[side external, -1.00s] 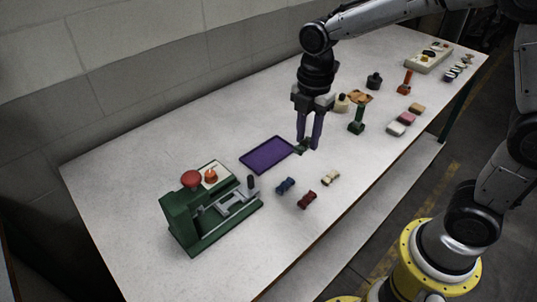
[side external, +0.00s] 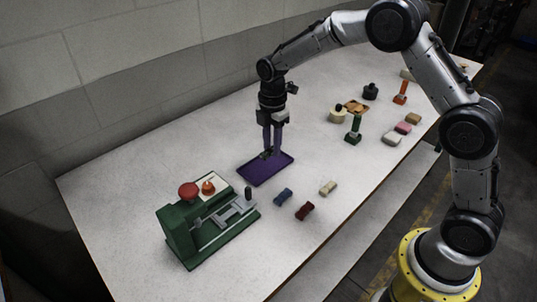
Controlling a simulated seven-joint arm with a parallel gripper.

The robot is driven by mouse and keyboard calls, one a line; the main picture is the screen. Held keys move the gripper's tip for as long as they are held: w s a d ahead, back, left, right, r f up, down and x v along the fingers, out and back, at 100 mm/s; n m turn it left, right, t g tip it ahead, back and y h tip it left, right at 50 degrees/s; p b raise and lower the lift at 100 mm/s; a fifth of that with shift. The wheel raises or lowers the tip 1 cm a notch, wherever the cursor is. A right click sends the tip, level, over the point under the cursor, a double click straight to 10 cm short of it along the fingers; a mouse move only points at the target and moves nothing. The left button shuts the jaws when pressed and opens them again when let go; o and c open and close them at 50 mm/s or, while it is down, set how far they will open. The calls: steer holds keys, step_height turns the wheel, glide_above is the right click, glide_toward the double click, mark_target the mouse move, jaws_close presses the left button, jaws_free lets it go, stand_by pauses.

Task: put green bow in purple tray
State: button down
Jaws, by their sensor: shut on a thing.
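The purple tray (side external: 262,176) lies flat near the middle of the table. My gripper (side external: 271,151) points down over the tray's far part, its purple fingers shut on the small dark green bow (side external: 266,154). The bow is partly hidden by the fingers. I cannot tell whether it touches the tray floor or is held just above it.
A green press (side external: 205,235) with a red knob (side external: 189,191) stands left of the tray. Blue (side external: 283,196), red (side external: 305,211) and cream (side external: 328,188) bows lie in front. A green-handled stamp (side external: 353,130) and several blocks are to the right.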

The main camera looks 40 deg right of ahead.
mark_target(269, 164)
steer(key=shift+w+f, duration=0.6)
steer(key=shift+f, duration=1.7)
steer(key=shift+f, duration=0.1)
steer(key=c, duration=0.6)
jaws_free()
